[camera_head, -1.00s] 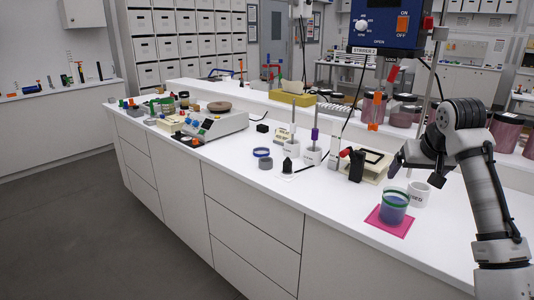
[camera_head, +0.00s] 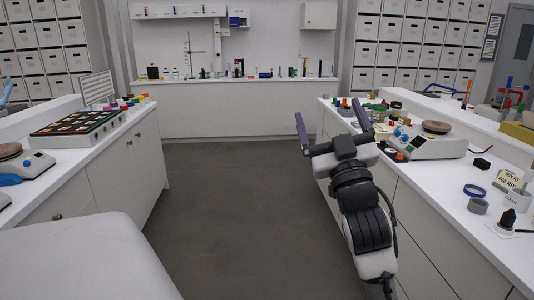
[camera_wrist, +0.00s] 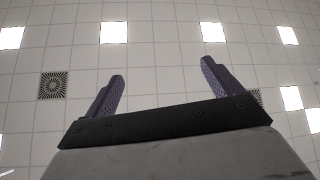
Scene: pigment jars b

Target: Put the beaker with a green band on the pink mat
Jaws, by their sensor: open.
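My gripper (camera_head: 328,108) is open and empty, its two purple fingers spread and raised over the floor beside the right counter. In the wrist view my gripper (camera_wrist: 163,69) points up at the ceiling, with nothing between the fingers. The beaker with a green band and the pink mat are outside both present views. A second ago the head view showed a blue-filled beaker with a green rim band standing on the pink mat.
The right counter (camera_head: 440,215) carries a hotplate stirrer (camera_head: 430,142), a blue ring (camera_head: 474,190) and small items. A back counter (camera_head: 235,82) holds several small items.

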